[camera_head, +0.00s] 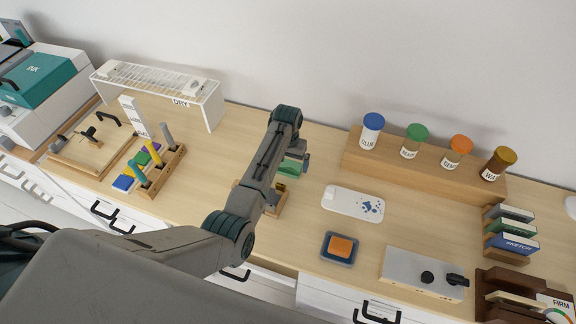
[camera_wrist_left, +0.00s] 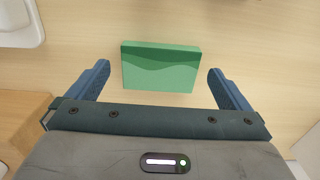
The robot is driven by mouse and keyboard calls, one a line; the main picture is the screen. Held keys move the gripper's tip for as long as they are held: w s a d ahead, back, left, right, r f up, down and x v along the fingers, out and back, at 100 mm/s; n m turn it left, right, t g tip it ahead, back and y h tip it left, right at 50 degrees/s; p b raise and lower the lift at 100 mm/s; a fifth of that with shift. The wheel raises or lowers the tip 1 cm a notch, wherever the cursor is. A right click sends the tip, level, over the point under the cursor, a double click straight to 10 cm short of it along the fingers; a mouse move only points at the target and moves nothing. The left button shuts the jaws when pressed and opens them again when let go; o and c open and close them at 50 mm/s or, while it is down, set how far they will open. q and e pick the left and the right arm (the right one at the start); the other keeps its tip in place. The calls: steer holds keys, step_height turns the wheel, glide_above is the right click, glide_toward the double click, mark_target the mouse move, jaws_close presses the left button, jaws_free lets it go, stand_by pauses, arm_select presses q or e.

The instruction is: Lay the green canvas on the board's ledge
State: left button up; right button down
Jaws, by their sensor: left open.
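The green canvas (camera_wrist_left: 160,67) is a flat block with a wavy two-tone green face. It rests on the desk, mostly hidden by my arm in the head view (camera_head: 290,168). My left gripper (camera_wrist_left: 160,75) is open, with one blue finger on each side of the canvas and a gap at both sides. In the head view the gripper (camera_head: 298,163) is partly hidden behind its own wrist. A wooden piece (camera_head: 281,208) shows behind my forearm; I cannot tell whether it is the board with the ledge. My right gripper is out of view.
A white palette (camera_head: 345,202) with blue dabs lies right of the canvas. A wooden jar stand (camera_head: 400,172) is behind it. A dish (camera_head: 327,252) with an orange sponge and a grey box (camera_head: 410,272) are in front. A white drying rack (camera_head: 212,105) stands left.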

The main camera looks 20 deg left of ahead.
arm_select(q)
steer(key=shift+f, duration=1.1)
steer(key=c, duration=1)
steer(key=shift+r, duration=0.15)
